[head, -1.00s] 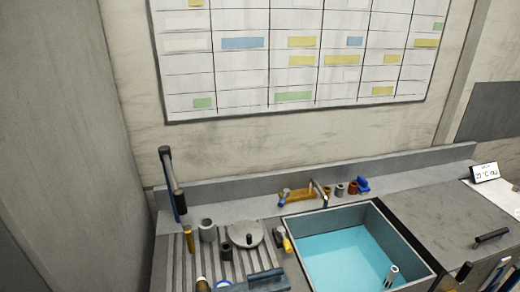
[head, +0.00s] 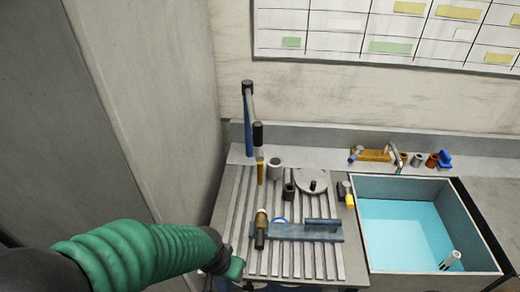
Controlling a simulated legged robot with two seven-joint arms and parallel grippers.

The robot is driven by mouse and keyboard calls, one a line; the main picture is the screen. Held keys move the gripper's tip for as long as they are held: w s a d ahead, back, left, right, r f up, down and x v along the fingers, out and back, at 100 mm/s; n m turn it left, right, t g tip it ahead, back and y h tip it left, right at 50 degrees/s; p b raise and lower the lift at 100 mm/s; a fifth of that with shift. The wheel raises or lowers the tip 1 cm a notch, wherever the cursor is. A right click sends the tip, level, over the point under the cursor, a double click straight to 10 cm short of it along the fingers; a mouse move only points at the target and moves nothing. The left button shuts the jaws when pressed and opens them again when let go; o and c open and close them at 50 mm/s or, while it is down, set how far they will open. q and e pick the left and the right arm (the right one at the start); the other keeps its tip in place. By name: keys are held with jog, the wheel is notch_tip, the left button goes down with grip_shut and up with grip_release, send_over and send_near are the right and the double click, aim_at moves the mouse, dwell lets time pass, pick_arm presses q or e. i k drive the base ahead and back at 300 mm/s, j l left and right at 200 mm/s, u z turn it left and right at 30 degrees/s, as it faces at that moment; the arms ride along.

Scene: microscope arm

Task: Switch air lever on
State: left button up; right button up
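I cannot tell for sure which part is the air lever. A small yellow and black fitting (head: 347,196) sits at the left rim of the sink. An orange-brown fixture with a blue end (head: 370,155) sits on the ledge behind the sink. A blue stand (head: 248,125) with a hanging black and gold tool (head: 259,150) rises at the back left of the bench. My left arm, with a green ribbed sleeve, comes in from the left and bends down at a dark joint by the bench's front left; its fingertips do not show. My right gripper is out of view.
The sink (head: 483,225) holds blue water and a small white upright piece. The slatted board (head: 240,215) carries grey cups, a round lidded disc (head: 311,181) and a blue fixture (head: 322,231). A grey wall panel (head: 150,100) closes off the left.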

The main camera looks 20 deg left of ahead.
aim_at(346, 185)
jog(key=i+l+u, duration=0.3)
jog(key=i+l, duration=0.2)
jog(key=l, duration=0.2)
jog(key=i+l+u, duration=0.15)
jog(key=l, duration=0.25)
